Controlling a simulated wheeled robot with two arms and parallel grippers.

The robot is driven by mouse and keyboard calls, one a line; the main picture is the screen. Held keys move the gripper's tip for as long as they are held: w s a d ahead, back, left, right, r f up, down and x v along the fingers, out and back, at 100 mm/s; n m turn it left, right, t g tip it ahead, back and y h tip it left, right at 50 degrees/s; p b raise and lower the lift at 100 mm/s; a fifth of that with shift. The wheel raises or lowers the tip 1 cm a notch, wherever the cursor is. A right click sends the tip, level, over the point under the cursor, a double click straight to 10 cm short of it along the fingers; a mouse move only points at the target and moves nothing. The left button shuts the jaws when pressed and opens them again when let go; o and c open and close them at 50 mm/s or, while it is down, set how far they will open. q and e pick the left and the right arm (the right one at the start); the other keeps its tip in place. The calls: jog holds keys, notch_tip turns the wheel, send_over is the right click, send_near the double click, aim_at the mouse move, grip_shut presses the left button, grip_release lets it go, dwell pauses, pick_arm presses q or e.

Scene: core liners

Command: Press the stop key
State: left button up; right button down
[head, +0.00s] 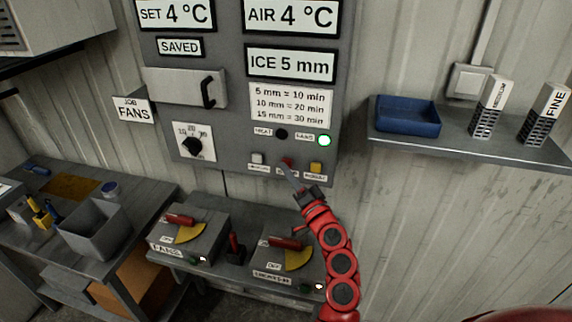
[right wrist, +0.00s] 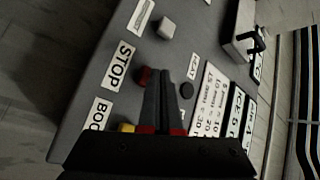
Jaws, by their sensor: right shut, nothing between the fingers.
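The stop key (head: 288,161) is a small red key on the grey control panel (head: 222,120), between a white key (head: 257,158) and a yellow key (head: 316,168). In the right wrist view the red key (right wrist: 143,77) sits beside the STOP label (right wrist: 121,66). My right gripper (head: 289,172) is shut and empty, its tips overlapping the key's lower edge in the head view. In the right wrist view the tips (right wrist: 161,72) are just beside the key. I cannot tell whether they touch it. My left gripper is out of view.
A green lamp (head: 324,141) glows above the keys; a dark lamp (head: 281,134) is left of it. Two lever boxes stand below. A shelf (head: 460,139) with a blue tray is right.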

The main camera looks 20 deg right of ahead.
jog(key=shift+s+a, duration=0.3)
jog(key=shift+s, duration=0.2)
jog(key=shift+s+a, duration=0.7)
jog(key=shift+s, duration=0.35)
jog(key=shift+s+a, duration=0.7)
jog(key=shift+s, duration=0.3)
